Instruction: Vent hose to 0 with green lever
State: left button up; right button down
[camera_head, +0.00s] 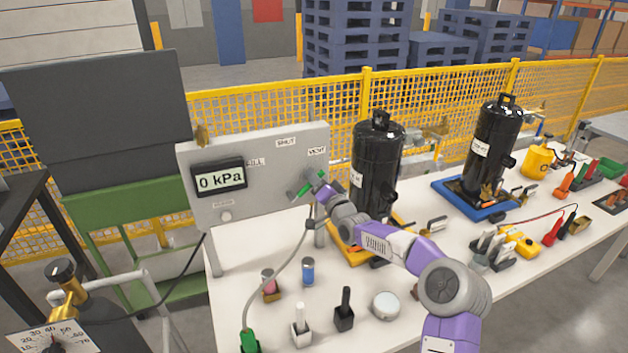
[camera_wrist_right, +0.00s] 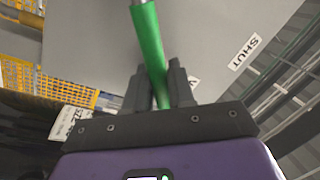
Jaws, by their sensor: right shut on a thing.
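The green lever (camera_head: 298,193) is on the grey panel (camera_head: 262,190), just below the VENT label (camera_head: 317,151). My right gripper (camera_head: 312,184) is shut on it. In the right wrist view the green lever (camera_wrist_right: 148,40) runs between the two dark fingers (camera_wrist_right: 158,88), and the SHUT label (camera_wrist_right: 244,52) is to its right. The panel's display (camera_head: 220,179) reads 0 kPa. The grey hose (camera_head: 272,278) curves from near the panel down to a green fitting (camera_head: 249,342) at the table's front. My left gripper is out of view.
A black tank (camera_head: 376,165) stands right of the panel, close to my right arm; another (camera_head: 494,145) stands on a blue tray. Small containers, a black-handled tool (camera_head: 344,312) and a round tin (camera_head: 386,305) stand at the white table's front. A yellow mesh fence (camera_head: 450,100) runs behind.

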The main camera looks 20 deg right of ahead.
dwell(0.3)
jog(key=c, duration=1.1)
grip_release()
jog(key=shift+s, duration=0.1)
jog(key=v, duration=0.7)
jog(key=shift+s, duration=0.2)
